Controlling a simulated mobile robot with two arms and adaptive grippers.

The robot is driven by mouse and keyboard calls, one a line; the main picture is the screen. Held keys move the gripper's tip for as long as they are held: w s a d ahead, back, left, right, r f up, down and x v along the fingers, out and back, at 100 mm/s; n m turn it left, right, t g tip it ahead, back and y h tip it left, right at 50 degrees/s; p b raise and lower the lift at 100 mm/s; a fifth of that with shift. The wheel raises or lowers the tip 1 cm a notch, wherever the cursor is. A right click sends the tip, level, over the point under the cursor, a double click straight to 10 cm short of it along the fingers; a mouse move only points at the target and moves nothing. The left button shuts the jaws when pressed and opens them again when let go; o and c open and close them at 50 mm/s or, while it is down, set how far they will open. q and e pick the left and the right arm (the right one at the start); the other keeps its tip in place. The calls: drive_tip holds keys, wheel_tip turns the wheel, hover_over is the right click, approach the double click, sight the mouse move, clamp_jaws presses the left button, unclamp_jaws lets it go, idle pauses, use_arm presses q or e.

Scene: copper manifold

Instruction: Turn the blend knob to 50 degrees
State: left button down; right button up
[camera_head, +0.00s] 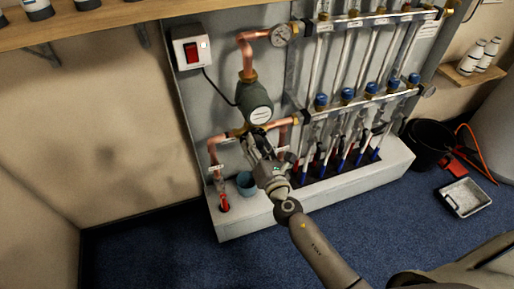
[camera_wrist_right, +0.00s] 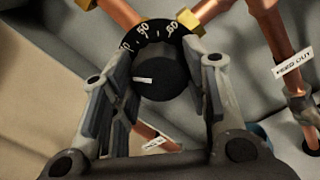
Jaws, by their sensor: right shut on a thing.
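The blend knob (camera_wrist_right: 165,78) is black and round in the right wrist view. A short white mark on its left side lies roughly horizontal. The black dial ring (camera_wrist_right: 156,31) behind it has white numbers; 50 is readable at the upper left and what looks like 60 at the upper right. My right gripper (camera_wrist_right: 163,85) is shut on the knob, one finger on each side. In the head view my right gripper (camera_head: 261,148) is at the copper pipe junction below the pump (camera_head: 258,108) and largely hides the knob. My left gripper is not in view.
Copper pipes (camera_head: 251,55) surround the valve. A red switch box (camera_head: 191,48) is at the upper left. A blue cup (camera_head: 246,184) stands on the white ledge (camera_head: 240,222) close to my gripper. Several blue-capped tubes (camera_head: 347,95) are to the right.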

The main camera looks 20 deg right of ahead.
drive_tip(key=m+b, duration=0.2)
drive_tip(key=m, duration=0.7)
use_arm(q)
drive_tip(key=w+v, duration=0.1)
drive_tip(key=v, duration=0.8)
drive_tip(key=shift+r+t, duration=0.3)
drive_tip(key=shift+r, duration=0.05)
use_arm(e)
drive_tip(key=shift+m, duration=1.1)
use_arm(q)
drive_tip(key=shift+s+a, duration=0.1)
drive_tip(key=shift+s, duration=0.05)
use_arm(e)
drive_tip(key=shift+f, duration=0.1)
drive_tip(key=o, duration=1.1)
drive_tip(key=shift+c, duration=0.2)
